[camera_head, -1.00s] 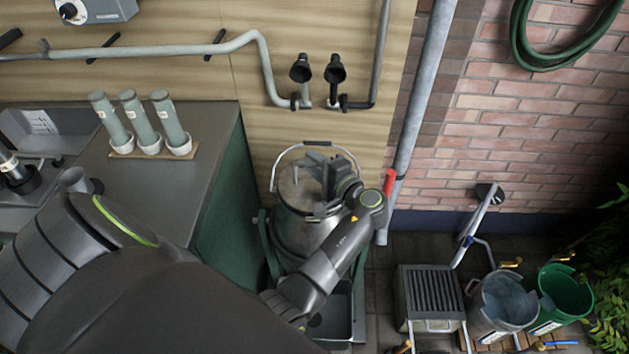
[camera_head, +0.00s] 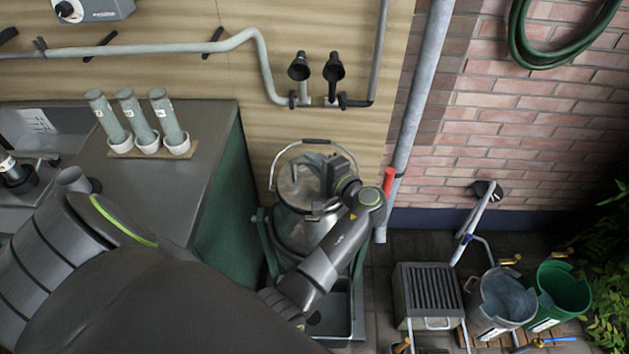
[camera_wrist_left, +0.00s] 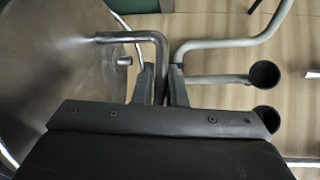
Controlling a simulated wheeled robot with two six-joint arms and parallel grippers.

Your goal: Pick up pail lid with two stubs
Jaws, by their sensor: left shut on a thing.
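The pail lid (camera_head: 292,186) is a round, shiny metal disc. It sits at the top of a metal pail (camera_head: 295,228) with a raised wire bail. In the left wrist view the lid (camera_wrist_left: 60,75) fills the left side, with a bent bar handle and a short metal stub (camera_wrist_left: 125,61); I cannot make out a second stub. My left gripper (camera_head: 322,192) is over the right part of the lid and partly hides it. In the wrist view its fingers (camera_wrist_left: 161,85) are shut on the lid's bent bar handle. My right gripper is not in view.
The pail stands in a green frame (camera_head: 263,228) beside a counter (camera_head: 95,185) with several grey-green cylinders. Wall pipes and two black funnels (camera_head: 334,68) are behind. A grated box (camera_head: 428,290), a grey bucket (camera_head: 503,303) and a green bucket (camera_head: 562,292) stand at right.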

